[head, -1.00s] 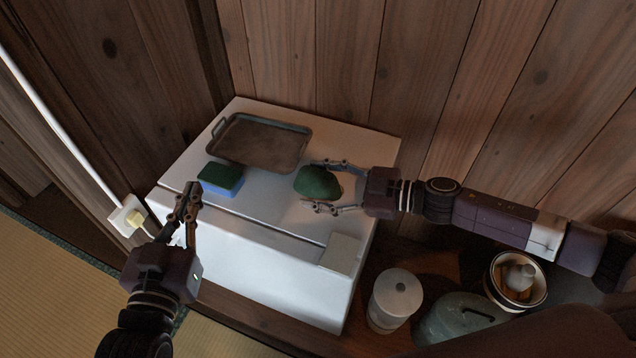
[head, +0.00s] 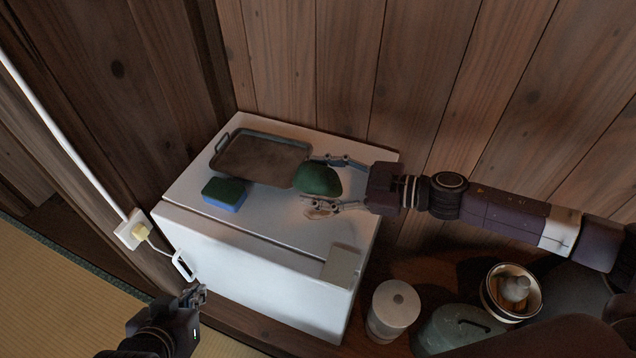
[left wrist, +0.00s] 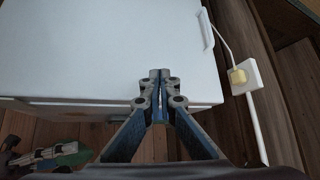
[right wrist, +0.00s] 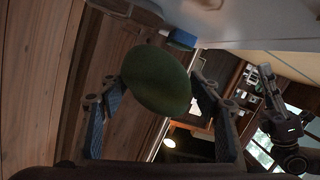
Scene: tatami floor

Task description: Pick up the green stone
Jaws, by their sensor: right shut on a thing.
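The green stone (head: 317,180) is a dark green rounded lump above the white fridge top, near the tray. My right gripper (head: 325,184) is shut on it, one finger on each side. In the right wrist view the stone (right wrist: 156,80) sits between the fingers (right wrist: 158,92), with the room behind it, and appears clear of the top. My left gripper (head: 193,294) is low in front of the fridge. In the left wrist view its fingertips (left wrist: 159,76) are together with nothing between them.
The white fridge (head: 265,262) bears a brown metal tray (head: 262,158) and a green-and-blue sponge (head: 224,194). A plug and socket (head: 133,231) are on the left wall. A paper roll (head: 394,310), a greenish pot (head: 455,330) and a bowl (head: 488,285) stand at right.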

